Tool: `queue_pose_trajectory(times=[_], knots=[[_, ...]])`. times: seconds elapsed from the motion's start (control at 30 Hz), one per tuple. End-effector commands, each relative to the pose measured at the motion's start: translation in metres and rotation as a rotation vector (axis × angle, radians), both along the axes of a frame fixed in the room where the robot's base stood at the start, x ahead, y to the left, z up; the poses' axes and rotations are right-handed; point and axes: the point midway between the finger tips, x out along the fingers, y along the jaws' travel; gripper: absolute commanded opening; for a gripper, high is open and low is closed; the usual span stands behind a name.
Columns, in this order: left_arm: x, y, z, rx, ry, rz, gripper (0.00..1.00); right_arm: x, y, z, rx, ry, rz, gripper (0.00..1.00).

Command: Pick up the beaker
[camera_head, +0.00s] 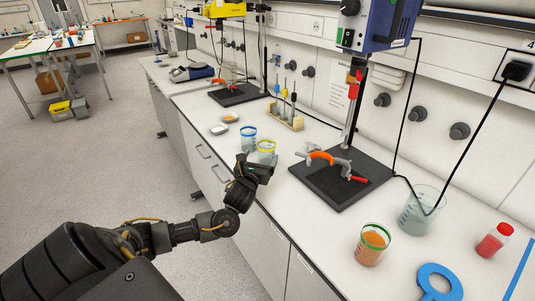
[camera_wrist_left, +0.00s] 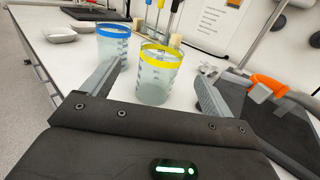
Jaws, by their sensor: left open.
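Several beakers stand on the white bench. A yellow-rimmed beaker (camera_head: 266,148) stands just beyond my left gripper (camera_head: 255,165). In the left wrist view the yellow-rimmed beaker (camera_wrist_left: 158,75) lies ahead, between the lines of the two open fingers of my left gripper (camera_wrist_left: 153,88). A blue-rimmed beaker (camera_head: 249,136) stands beside it to the left, behind the left finger in the wrist view (camera_wrist_left: 112,50). A green-rimmed beaker with orange liquid (camera_head: 370,246) and a larger clear beaker (camera_head: 421,212) stand at the right. My right gripper is not in view.
A black stand base (camera_head: 338,180) with an orange and grey clamp (camera_head: 322,157) lies right of my left gripper. A pipette rack (camera_head: 286,118) and small white dishes (camera_head: 219,129) stand behind. A red-capped bottle (camera_head: 494,241) and blue ring (camera_head: 438,282) lie front right.

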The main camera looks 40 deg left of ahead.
Motion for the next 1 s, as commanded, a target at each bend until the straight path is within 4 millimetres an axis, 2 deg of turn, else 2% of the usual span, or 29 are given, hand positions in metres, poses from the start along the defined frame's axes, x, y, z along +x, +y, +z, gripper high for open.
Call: queue_pose_trajectory(times=[0.1, 0.17, 0.3, 0.5, 0.7, 0.8, 1.0], knots=[[0.020, 0.008, 0.003, -0.001, -0.001, 0.002, 0.86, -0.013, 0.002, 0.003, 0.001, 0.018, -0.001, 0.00], [0.028, 0.011, 0.002, 0.000, -0.001, 0.002, 0.86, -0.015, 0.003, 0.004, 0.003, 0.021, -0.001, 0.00], [0.038, 0.017, 0.002, -0.001, 0.000, 0.002, 0.86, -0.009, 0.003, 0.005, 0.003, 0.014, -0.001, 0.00], [0.042, 0.020, 0.003, -0.003, -0.001, 0.003, 0.86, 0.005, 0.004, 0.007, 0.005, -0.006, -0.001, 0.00], [0.067, 0.031, 0.011, -0.002, -0.001, 0.006, 0.86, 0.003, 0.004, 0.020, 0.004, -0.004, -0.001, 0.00], [0.078, 0.037, 0.008, -0.002, -0.001, 0.007, 0.86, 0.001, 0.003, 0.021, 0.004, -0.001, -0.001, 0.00], [0.087, 0.040, 0.006, -0.002, 0.000, 0.005, 0.86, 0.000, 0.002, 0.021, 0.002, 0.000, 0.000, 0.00]])
